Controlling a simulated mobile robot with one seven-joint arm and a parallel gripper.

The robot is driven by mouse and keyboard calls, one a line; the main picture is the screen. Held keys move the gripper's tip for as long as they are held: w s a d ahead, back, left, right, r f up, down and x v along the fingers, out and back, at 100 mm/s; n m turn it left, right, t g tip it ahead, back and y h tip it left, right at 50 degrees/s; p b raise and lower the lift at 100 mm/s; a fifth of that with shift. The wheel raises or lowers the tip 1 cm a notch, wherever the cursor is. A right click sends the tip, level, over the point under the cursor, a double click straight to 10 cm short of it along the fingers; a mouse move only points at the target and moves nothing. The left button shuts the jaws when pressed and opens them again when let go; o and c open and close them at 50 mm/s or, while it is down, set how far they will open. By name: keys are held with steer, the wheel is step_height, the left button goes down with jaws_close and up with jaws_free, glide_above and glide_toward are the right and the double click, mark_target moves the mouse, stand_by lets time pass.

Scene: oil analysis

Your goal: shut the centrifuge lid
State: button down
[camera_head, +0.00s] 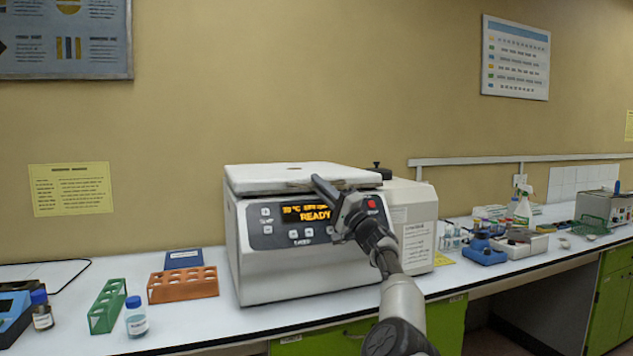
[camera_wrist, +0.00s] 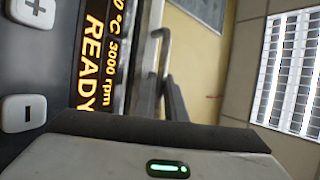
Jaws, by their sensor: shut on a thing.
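The centrifuge (camera_head: 285,262) is a white box on the bench, with a dark front panel and an orange READY display. Its white lid (camera_head: 280,174) lies about level over the top; I cannot tell whether a thin gap remains under it. My gripper (camera_head: 330,192) reaches up from the lower right to the lid's front edge, just above the display, and is shut on the lid there. In the wrist view the dark fingers (camera_wrist: 167,85) stand beside the panel display (camera_wrist: 100,50). The exact grip is partly hidden.
An orange rack (camera_head: 183,285), a green rack (camera_head: 107,305) and a blue-capped bottle (camera_head: 136,318) stand left of the centrifuge. A white boxy device (camera_head: 415,225) stands close on its right. Several items, including a blue device (camera_head: 484,250), crowd the bench further right.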

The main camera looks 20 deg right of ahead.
steer(key=shift+w+a+f, duration=0.25)
steer(key=shift+a+f, duration=0.05)
steer(key=shift+f, duration=0.35)
steer(key=c, duration=2.1)
jaws_free()
steer(key=shift+s+d+f+b, duration=0.2)
steer(key=shift+d+f+b, duration=0.1)
steer(key=shift+b, duration=0.35)
steer(key=b+v, duration=0.2)
steer(key=b, duration=0.2)
steer(key=shift+s+d+f, duration=0.15)
steer(key=shift+d+f, duration=0.05)
steer(key=shift+f, duration=0.05)
steer(key=v, duration=0.4)
steer(key=r+v, duration=0.1)
steer(key=v, duration=0.4)
steer(key=s+v, duration=0.1)
steer(key=v, duration=0.4)
steer(key=shift+d+r, duration=0.1)
steer(key=shift+r, duration=0.25)
